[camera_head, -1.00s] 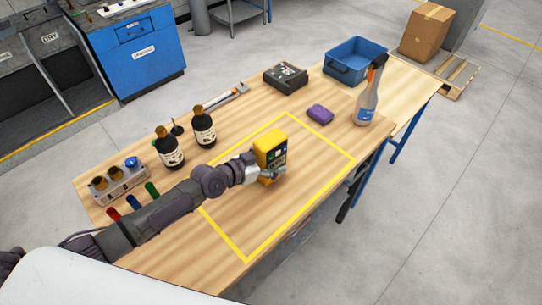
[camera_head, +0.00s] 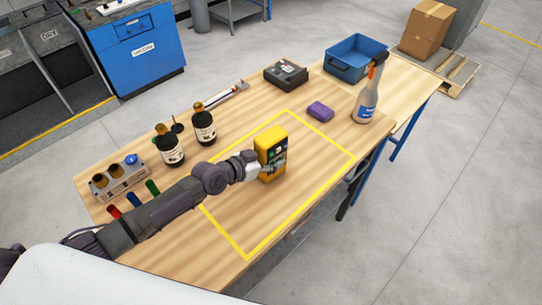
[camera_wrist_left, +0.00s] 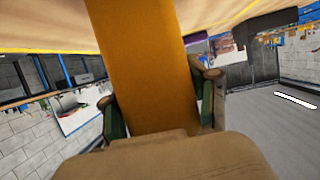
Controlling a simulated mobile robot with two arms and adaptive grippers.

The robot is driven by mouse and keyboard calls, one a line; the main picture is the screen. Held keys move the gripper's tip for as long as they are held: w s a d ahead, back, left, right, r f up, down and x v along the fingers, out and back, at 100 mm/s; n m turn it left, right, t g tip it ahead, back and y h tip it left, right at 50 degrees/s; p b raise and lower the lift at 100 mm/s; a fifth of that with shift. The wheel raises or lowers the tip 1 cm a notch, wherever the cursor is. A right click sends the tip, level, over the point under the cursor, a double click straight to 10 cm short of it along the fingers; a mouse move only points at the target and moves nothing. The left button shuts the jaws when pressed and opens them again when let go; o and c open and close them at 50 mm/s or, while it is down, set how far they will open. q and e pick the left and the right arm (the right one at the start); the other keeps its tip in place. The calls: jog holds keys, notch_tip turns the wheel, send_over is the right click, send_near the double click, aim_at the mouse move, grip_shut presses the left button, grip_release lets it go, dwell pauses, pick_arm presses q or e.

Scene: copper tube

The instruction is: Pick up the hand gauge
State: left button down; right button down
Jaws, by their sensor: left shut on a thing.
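The hand gauge (camera_head: 269,152) is a yellow upright device with a dark face, inside the yellow outline on the wooden table. It also fills the middle of the left wrist view (camera_wrist_left: 140,65) as a broad orange-yellow body. My left gripper (camera_head: 264,169) is shut on the hand gauge, with one finger on each side of it in the left wrist view (camera_wrist_left: 160,118). Whether the gauge's base touches the table is hard to tell. My right gripper is not in view.
Two dark bottles (camera_head: 204,126) and a metal holder (camera_head: 121,182) stand on the left. A purple sponge (camera_head: 320,111), spray bottle (camera_head: 366,98), black case (camera_head: 286,74) and blue bin (camera_head: 355,57) are towards the back right. The table inside the yellow outline (camera_head: 321,190) is otherwise clear.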

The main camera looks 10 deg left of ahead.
aim_at(280, 133)
pick_arm(q)
jog(key=shift+w+r, duration=0.1)
jog(key=shift+r, duration=0.45)
jog(key=r, duration=0.2)
jog(key=d+r, duration=0.1)
jog(key=shift+w+r, duration=0.2)
jog(key=shift+r, duration=0.2)
jog(key=w+d+r+b, duration=0.3)
jog(key=d+r, duration=0.3)
jog(key=d, duration=0.3)
jog(key=shift+w+d, duration=0.25)
jog(key=shift+w, duration=0.65)
jog(key=shift+s+a+r, duration=0.1)
jog(key=shift+r, duration=0.05)
jog(key=shift+s+a+p, duration=0.35)
jog(key=shift+s+a, duration=0.3)
jog(key=shift+a, duration=0.7)
jog(key=shift+s+a+p, duration=0.4)
jog(key=shift+s+a, duration=0.3)
jog(key=shift+a, duration=0.6)
jog(key=shift+s+a+p, duration=0.35)
jog(key=shift+s+a, duration=0.3)
jog(key=shift+a, duration=0.7)
jog(key=shift+s+a, duration=0.35)
jog(key=shift+a, duration=0.25)
jog(key=shift+s+a, duration=0.3)
jog(key=shift+a, duration=0.25)
